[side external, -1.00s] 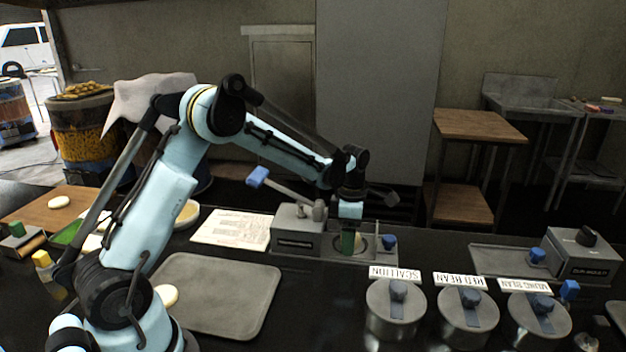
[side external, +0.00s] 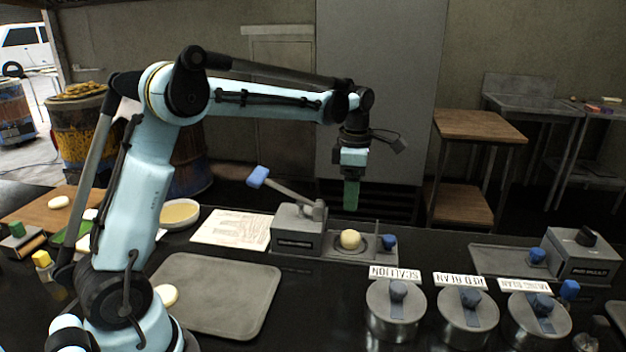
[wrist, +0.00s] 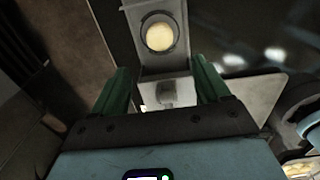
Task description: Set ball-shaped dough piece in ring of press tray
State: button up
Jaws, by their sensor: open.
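The ball-shaped dough piece (side external: 350,239) is pale and round. It sits in the dark ring of the press tray (side external: 372,254), beside the grey press block. In the wrist view the dough (wrist: 160,37) lies inside the ring (wrist: 144,24), with a dark rim showing around it. My gripper (side external: 351,208) is above the tray, pointing down, clear of the dough. In the wrist view its two green fingers (wrist: 160,92) are spread apart with nothing between them.
The press lever with a blue handle (side external: 258,177) slants up to the left of the tray. A blue knob (side external: 389,242) stands at the tray's right. Several lidded pots (side external: 396,312) stand in front. A grey flat tray (side external: 225,285) lies at left, mostly bare.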

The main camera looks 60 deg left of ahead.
jog(key=s+d+r+m+t, duration=0.2)
jog(key=s+d+m, duration=0.1)
jog(key=s+m, duration=0.3)
jog(key=s+d+r+m+t, duration=0.2)
jog(key=s+d+m, duration=0.1)
jog(key=m, duration=0.5)
jog(key=s+d+f+m+t, duration=0.3)
jog(key=s+m, duration=0.5)
jog(key=m, duration=0.5)
jog(key=shift+s+f, duration=0.3)
jog(key=shift+f, duration=0.05)
